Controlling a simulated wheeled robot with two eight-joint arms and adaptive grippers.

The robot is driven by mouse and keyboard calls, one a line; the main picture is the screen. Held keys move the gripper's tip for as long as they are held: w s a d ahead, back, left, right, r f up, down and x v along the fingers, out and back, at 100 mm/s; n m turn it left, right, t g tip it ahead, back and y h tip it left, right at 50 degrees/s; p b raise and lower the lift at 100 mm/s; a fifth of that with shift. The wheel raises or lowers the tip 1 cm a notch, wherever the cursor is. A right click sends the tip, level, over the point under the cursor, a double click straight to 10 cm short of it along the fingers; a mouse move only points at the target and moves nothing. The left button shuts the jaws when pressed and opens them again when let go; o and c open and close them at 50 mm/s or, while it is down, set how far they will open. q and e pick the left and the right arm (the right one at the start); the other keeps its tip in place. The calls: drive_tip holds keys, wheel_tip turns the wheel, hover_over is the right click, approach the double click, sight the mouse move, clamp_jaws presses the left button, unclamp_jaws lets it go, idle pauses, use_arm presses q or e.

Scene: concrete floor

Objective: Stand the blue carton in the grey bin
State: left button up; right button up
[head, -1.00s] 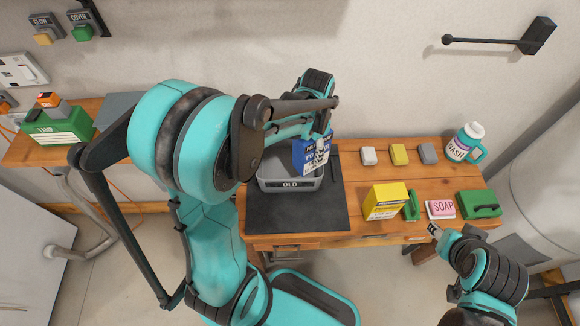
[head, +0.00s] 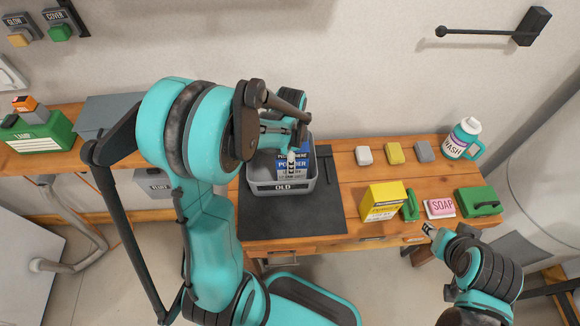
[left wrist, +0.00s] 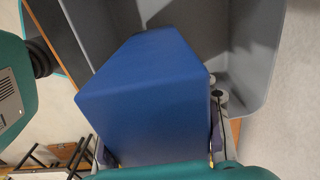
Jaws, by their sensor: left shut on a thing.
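The blue carton (head: 297,165) is upright inside the grey bin (head: 283,187), which is marked OLD and stands on a dark mat. My left gripper (head: 293,155) is shut on the carton, with its arm reaching over the bin from the left. In the left wrist view the carton (left wrist: 150,95) fills the middle, and the bin's inner wall (left wrist: 245,50) shows beyond it. Whether the carton's base touches the bin floor is hidden. My right gripper (head: 430,229) is near the table's front edge by the soap; its jaw opening is too small to make out.
On the table to the right are a yellow carton (head: 383,202), a green brush (head: 410,205), a soap box (head: 439,208), a green case (head: 479,201), several small blocks (head: 394,153) and a wash jug (head: 462,139). The dark mat (head: 290,220) is clear in front of the bin.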

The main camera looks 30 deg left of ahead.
use_arm(q)
drive_tip(key=shift+f+b, duration=0.5)
drive_tip(key=shift+f, duration=1)
drive_tip(key=shift+f, duration=0.2)
drive_tip(key=o, duration=1.6)
drive_tip(key=shift+c, duration=0.2)
drive_tip(key=shift+r, duration=0.15)
